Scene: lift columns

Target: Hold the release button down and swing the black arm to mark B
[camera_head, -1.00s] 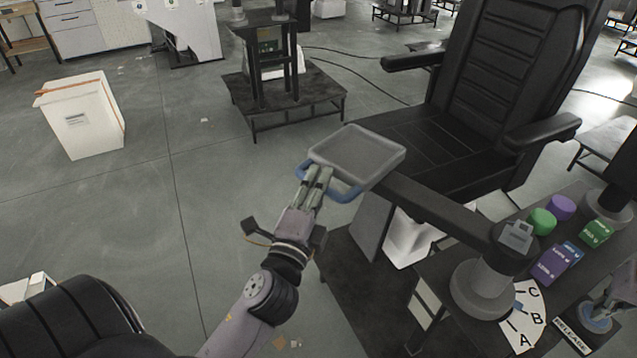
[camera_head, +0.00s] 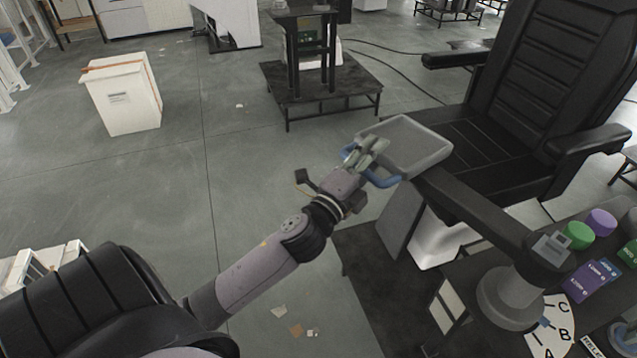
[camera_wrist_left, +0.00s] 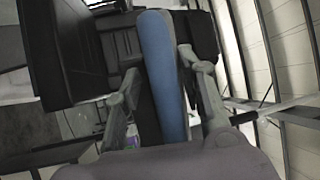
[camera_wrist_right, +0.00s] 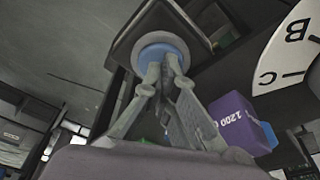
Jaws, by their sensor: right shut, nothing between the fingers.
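The black arm (camera_head: 475,210) runs from a grey pivot hub (camera_head: 508,298) to a grey tray (camera_head: 405,145) with a blue handle (camera_head: 385,181). My left gripper (camera_head: 368,152) is at the handle; in the left wrist view the blue bar (camera_wrist_left: 163,75) lies between its fingers, seemingly clasped. A white dial (camera_head: 556,328) beside the hub carries A, B and C; the small blue pointer (camera_head: 543,322) is near B. My right gripper (camera_wrist_right: 163,65) is shut, its fingertips at the round blue button (camera_wrist_right: 160,52). How far the button is pressed is hidden.
Green (camera_head: 578,235) and purple (camera_head: 601,221) knobs and purple blocks (camera_head: 592,280) stand on the bench behind the dial. A black chair (camera_head: 520,90) is behind the arm.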

